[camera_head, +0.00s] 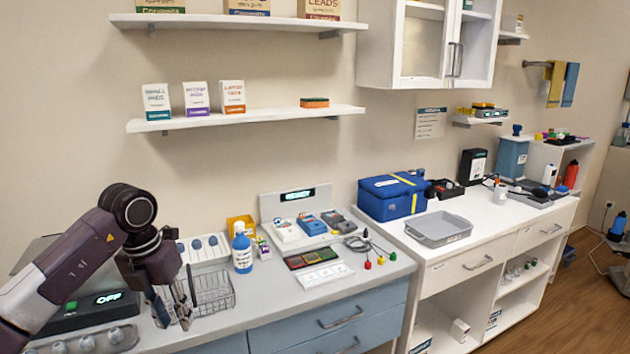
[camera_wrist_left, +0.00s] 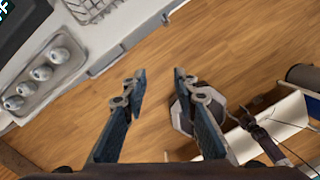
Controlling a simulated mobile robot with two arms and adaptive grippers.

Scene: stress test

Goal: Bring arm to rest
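My left arm comes in from the left in the head view, bent at the elbow. Its left gripper (camera_head: 172,309) points down near the counter's front edge, beside the wire basket (camera_head: 213,292). In the left wrist view the gripper (camera_wrist_left: 157,75) has its two fingers apart with nothing between them; bare wooden floor shows beyond the fingertips. My right gripper does not show in the head view. In the left wrist view some of my own body parts seem to show at the lower right.
A device marked OFF (camera_head: 88,308) and a tray with several round items (camera_head: 85,342) stand at the left of the counter. Wooden floor (camera_wrist_left: 150,110) lies open before the counter's edge.

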